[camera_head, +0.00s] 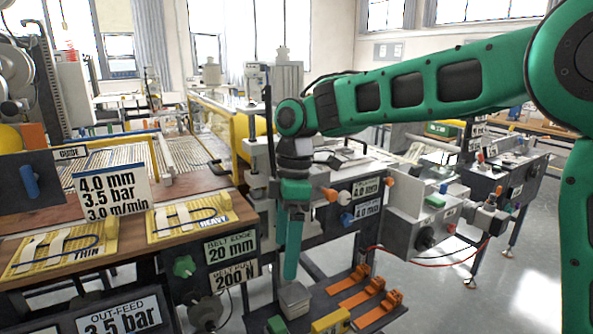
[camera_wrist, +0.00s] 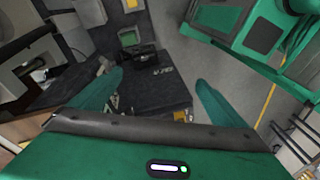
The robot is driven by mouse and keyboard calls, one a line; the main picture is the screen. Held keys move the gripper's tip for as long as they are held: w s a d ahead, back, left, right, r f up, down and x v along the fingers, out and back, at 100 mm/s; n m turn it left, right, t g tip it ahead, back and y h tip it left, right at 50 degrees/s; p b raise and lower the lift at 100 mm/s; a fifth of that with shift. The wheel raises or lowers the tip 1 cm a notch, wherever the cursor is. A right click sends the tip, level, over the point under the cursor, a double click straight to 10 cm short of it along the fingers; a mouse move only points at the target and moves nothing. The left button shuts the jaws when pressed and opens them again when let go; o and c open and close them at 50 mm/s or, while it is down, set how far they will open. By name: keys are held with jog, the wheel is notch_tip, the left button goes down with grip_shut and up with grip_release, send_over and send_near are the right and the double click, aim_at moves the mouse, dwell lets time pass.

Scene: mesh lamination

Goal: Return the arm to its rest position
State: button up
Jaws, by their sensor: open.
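My gripper (camera_head: 291,262) hangs fingers-down from my green arm, in the middle of the head view, in front of the machine. Its teal fingers appear just above or in front of a small grey block (camera_head: 295,301); I cannot tell whether they touch it. In the wrist view my gripper (camera_wrist: 160,82) has its two fingers spread wide with nothing between them. My arm reaches in from the right, with the forearm nearly level.
A dark shelf (camera_head: 335,299) holds orange clamps (camera_head: 355,276) and a yellow block (camera_head: 331,321). Left is a wooden bench (camera_head: 130,238) with yellow sample boards (camera_head: 190,218) and signs. Control boxes (camera_head: 420,214) stand to the right. Open floor (camera_head: 515,260) lies beyond.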

jog(key=s+d+f+m+t, duration=0.15)
jog(key=d+m, duration=0.55)
jog(key=d, duration=0.7)
jog(key=s+d+r+m, duration=0.1)
jog(key=s+d+m, duration=0.35)
jog(key=d, duration=0.95)
jog(key=s+d+f+m, duration=0.3)
jog(key=s+d+m, duration=0.4)
jog(key=s, duration=0.2)
jog(key=s+d+f+m, duration=0.3)
jog(key=s+d+m, duration=0.5)
jog(key=shift+s+d+f+h, duration=0.2)
jog(key=shift+s+f+h, duration=0.15)
jog(key=shift+f+h, duration=0.05)
jog(key=shift+t, duration=0.25)
jog(key=shift+w+f, duration=0.25)
jog(key=shift+w, duration=0.4)
